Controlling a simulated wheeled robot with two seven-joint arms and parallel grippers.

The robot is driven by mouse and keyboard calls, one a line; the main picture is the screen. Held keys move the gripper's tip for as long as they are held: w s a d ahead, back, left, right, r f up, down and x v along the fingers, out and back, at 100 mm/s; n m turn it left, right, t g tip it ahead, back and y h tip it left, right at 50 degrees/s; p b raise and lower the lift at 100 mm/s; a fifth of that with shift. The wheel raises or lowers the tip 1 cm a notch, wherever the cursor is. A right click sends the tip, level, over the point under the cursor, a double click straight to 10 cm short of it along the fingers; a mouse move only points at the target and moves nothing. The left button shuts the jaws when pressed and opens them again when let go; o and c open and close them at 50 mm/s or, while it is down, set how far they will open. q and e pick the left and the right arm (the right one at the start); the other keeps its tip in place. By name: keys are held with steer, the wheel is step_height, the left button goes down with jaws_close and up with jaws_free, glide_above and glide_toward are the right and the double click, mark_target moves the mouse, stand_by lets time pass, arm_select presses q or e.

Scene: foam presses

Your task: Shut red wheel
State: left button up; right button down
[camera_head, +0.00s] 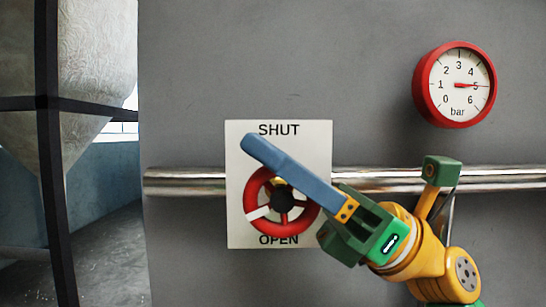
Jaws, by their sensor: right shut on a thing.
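The red wheel (252,190) sits on a white plate (240,150) marked SHUT at the top and OPEN at the bottom. It has a dark hub and a white mark on the lower left of its rim. My right gripper (258,148) reaches in from the lower right. Its long blue finger lies across the wheel's upper right, hiding that part of the rim, with its tip just under the word SHUT. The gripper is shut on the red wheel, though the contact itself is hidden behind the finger. My left gripper is not in view.
A metal pipe (185,182) runs across the grey wall behind the plate. A red-rimmed gauge (458,84) at upper right has its needle near 5 bar. A dark post (52,150) and a pale hopper (95,60) stand at left. The wall above the plate is clear.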

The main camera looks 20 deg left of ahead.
steer(key=c, duration=0.8)
jaws_free()
steer(key=shift+r, duration=0.1)
steer(key=shift+c, duration=0.2)
arm_select(q)
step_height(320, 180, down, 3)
steer(key=b, duration=0.3)
arm_select(e)
steer(key=v, duration=0.7)
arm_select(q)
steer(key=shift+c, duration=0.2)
